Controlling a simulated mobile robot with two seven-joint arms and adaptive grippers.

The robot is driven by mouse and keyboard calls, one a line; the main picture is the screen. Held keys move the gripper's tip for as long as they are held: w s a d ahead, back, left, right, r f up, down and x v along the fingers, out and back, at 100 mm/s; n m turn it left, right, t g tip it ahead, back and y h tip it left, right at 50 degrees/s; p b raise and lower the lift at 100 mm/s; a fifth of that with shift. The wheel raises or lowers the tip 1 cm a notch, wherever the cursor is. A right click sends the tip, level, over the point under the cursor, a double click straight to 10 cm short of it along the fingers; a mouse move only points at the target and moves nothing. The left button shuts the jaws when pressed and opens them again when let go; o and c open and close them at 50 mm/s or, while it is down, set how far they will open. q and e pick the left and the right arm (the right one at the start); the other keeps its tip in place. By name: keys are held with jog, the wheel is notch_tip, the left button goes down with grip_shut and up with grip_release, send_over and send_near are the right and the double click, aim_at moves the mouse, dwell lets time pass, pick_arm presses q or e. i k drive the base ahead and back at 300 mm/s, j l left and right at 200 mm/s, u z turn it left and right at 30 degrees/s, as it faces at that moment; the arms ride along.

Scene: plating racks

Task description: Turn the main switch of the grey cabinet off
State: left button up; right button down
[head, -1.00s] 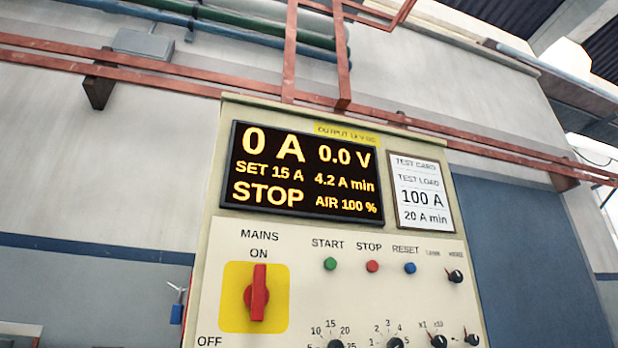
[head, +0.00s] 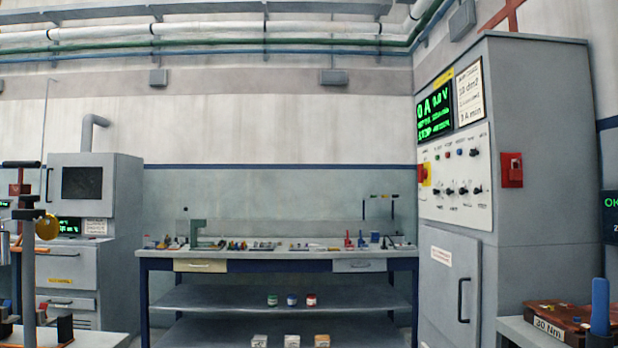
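The grey cabinet (head: 540,120) stands tall at the right of the head view, seen at an angle. The main switch (head: 424,174) is a red handle on a yellow plate at the panel's left edge. It is too small and oblique to tell whether it points to on or off. Neither of my grippers shows in this view.
A workbench (head: 280,252) with small parts stands along the back wall, left of the cabinet. Another grey machine (head: 125,200) stands at the left. A red box (head: 511,170) is on the cabinet's side. A blue-handled tool (head: 600,305) is at the lower right.

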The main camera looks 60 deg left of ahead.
aim_at(422, 174)
jog(key=u, duration=1.15)
